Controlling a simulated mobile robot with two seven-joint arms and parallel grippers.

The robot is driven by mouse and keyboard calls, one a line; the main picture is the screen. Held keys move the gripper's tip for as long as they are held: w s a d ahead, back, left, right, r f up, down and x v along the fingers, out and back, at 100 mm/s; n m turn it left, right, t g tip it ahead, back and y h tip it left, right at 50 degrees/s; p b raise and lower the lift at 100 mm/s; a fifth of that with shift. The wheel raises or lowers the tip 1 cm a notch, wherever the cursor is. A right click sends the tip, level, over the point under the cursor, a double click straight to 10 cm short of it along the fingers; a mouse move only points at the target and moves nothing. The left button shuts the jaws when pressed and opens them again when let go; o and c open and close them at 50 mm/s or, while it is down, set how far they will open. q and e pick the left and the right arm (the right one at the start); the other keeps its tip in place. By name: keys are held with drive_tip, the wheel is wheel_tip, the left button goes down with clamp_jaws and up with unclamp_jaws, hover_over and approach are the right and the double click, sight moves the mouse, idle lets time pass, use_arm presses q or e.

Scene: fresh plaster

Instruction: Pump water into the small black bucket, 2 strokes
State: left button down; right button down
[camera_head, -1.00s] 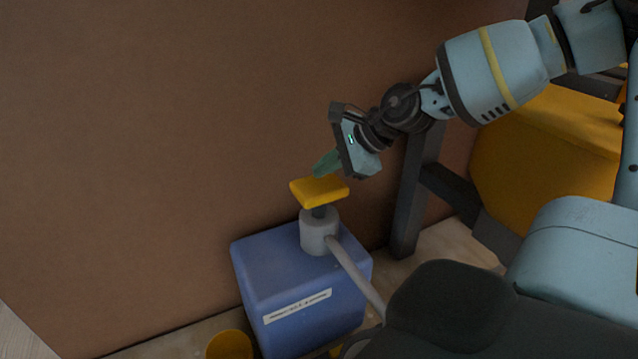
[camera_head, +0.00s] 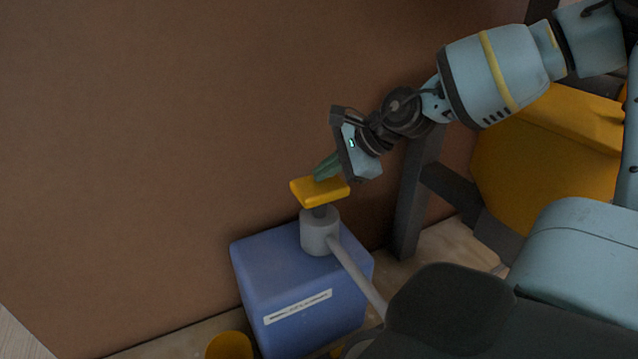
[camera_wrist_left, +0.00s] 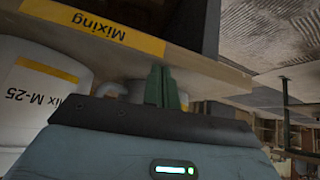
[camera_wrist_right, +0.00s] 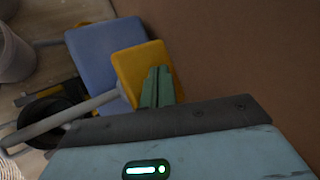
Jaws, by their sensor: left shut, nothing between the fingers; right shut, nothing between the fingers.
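The pump has a flat yellow press head (camera_head: 320,192) on a grey collar (camera_head: 319,232), atop a blue canister (camera_head: 290,262) by the brown wall. A grey spout (camera_head: 357,276) slopes down to the right from it. My right gripper (camera_head: 325,168) is shut, its green fingertips at the top of the yellow head; contact is hard to tell. It also shows in the right wrist view (camera_wrist_right: 157,88). The small black bucket (camera_wrist_right: 42,112) shows by the spout in the right wrist view; a dark shape mostly hides it in the head view. My left gripper (camera_wrist_left: 165,88) is shut and empty.
A yellow container (camera_head: 229,346) stands in front of the canister. A dark post (camera_head: 410,190) and a big yellow body (camera_head: 545,150) stand to the right. The left wrist view shows white buckets (camera_wrist_left: 40,95) and a shelf with a yellow "Mixing" label (camera_wrist_left: 95,30).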

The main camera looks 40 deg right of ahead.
sight(334, 186)
use_arm(q)
drive_tip(key=shift+s+f+b, duration=0.3)
drive_tip(key=shift+s+f, duration=0.05)
drive_tip(key=shift+f, duration=0.1)
use_arm(e)
drive_tip(key=shift+f, duration=0.8)
idle(0.4)
use_arm(q)
drive_tip(key=shift+s+f+b, duration=0.15)
drive_tip(key=shift+f+b, duration=0.05)
drive_tip(key=shift+b, duration=0.55)
use_arm(e)
drive_tip(key=shift+s+f, duration=0.15)
drive_tip(key=shift+f, duration=1.6)
idle(0.7)
drive_tip(key=shift+r, duration=0.1)
drive_tip(key=shift+w+r+p, duration=0.15)
drive_tip(key=shift+r+p, duration=0.3)
drive_tip(key=shift+r, duration=0.95)
drive_tip(key=shift+w+r+p, duration=0.1)
drive_tip(key=shift+r+p, duration=0.35)
drive_tip(key=shift+r, duration=0.95)
use_arm(q)
drive_tip(key=shift+w+d+r, duration=0.1)
drive_tip(key=shift+w+r, duration=0.2)
drive_tip(key=shift+r, duration=0.05)
drive_tip(key=shift+w+r, duration=0.1)
drive_tip(key=shift+r, duration=0.05)
use_arm(e)
drive_tip(key=shift+r, duration=0.1)
